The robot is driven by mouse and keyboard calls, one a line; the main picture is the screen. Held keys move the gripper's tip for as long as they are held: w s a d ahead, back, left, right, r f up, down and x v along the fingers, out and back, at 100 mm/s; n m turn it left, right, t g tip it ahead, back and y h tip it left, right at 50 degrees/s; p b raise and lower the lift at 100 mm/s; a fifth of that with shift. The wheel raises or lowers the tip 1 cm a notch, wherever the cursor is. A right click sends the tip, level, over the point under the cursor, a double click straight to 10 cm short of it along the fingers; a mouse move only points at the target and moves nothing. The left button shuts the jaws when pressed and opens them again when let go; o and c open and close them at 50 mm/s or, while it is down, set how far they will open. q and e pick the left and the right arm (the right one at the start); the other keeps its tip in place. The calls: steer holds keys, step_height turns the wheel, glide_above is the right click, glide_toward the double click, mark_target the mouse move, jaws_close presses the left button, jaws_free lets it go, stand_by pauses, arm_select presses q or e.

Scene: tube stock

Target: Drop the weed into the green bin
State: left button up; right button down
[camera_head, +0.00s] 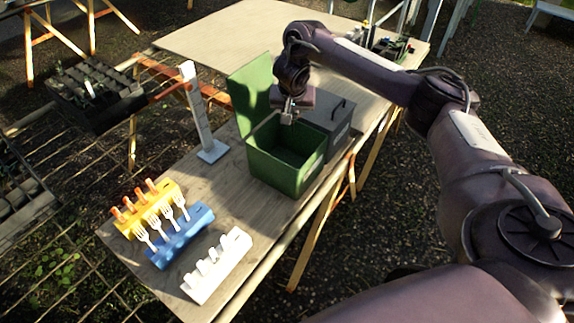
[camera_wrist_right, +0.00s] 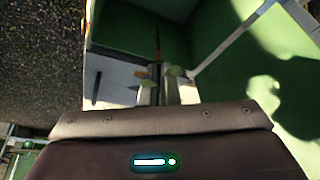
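The green bin (camera_head: 280,176) stands on the wooden table with its lid (camera_head: 254,92) raised, and its inside looks dark and empty in the head view. My right gripper (camera_head: 288,114) is above the bin's back part, pointing down. In the right wrist view the gripper's fingers (camera_wrist_right: 160,92) are close together on the weed (camera_wrist_right: 174,71), whose small green leaves show on both sides and whose thin brown root (camera_wrist_right: 158,45) sticks out beyond the tips. Green bin walls (camera_wrist_right: 222,35) fill much of that view. The weed is too small to make out in the head view. My left gripper is not in view.
A grey box (camera_head: 338,128) with a handle stands right behind the bin. A white post (camera_head: 197,115) stands to the left. Yellow (camera_head: 140,208), blue (camera_head: 182,240) and white (camera_head: 217,268) racks stand at the table's near end. Bare table lies between them and the bin.

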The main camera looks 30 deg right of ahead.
steer(key=c, duration=2.1)
jaws_free()
steer(key=shift+f, duration=0.15)
steer(key=o, duration=0.5)
steer(key=p+v, duration=0.4)
steer(key=v, duration=0.3)
steer(key=shift+r, duration=0.35)
steer(key=shift+s, duration=0.1)
